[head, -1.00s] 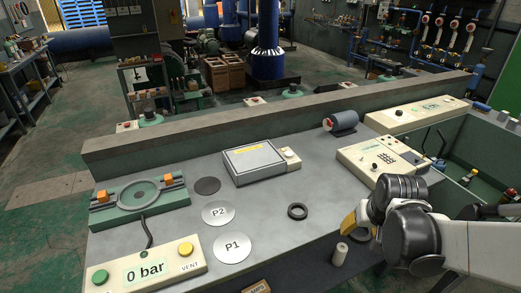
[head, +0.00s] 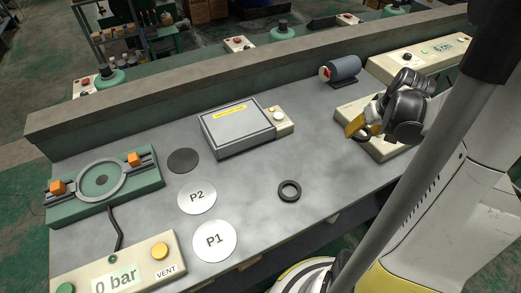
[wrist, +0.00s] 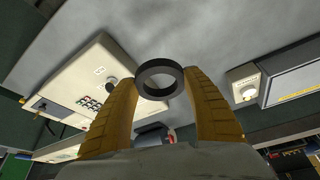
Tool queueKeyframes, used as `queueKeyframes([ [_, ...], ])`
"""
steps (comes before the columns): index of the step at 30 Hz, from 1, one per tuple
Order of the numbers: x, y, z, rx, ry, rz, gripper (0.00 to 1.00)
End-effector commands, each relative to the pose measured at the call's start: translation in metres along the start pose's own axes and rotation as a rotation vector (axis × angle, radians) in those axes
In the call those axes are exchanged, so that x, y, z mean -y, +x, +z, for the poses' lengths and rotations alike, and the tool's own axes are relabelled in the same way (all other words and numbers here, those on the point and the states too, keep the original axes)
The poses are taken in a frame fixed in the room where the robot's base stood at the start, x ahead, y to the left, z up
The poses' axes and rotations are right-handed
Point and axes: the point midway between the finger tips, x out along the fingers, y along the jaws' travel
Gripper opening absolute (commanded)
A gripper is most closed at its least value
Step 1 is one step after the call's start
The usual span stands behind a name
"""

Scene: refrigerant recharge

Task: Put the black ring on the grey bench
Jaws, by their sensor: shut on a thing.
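My gripper (head: 357,127) is shut on a black ring (wrist: 160,64). In the wrist view the ring sits between the two yellow fingertips, with its hole facing the camera. In the head view the held ring is small and partly hidden by the fingers. The gripper is above the beige control box at the right end of the grey bench (head: 250,185). A second black ring (head: 289,190) lies flat on the bench, left of and nearer than the gripper.
A grey case (head: 237,128) and a motor-like cylinder (head: 344,69) stand at the back. Discs P1 (head: 214,241) and P2 (head: 197,197), a dark disc (head: 183,161) and a green clamp fixture (head: 105,185) are at left. Bare bench surrounds the second ring.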

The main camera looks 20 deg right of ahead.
Motion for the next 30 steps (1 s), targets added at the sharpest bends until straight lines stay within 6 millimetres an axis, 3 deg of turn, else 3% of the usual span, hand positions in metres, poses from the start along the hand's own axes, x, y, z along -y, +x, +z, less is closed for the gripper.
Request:
queueKeyframes([
  [3,-0.028,-0.004,0.011,-0.005,0.024,0.011,0.33],
  [9,-0.036,-0.004,0.015,-0.007,0.029,0.013,0.33],
  [13,-0.024,0.012,0.008,-0.006,0.024,0.011,0.33],
  [22,0.028,0.073,-0.023,-0.006,0.023,0.012,0.33],
  [30,0.046,0.093,-0.034,-0.007,0.029,0.014,0.33],
])
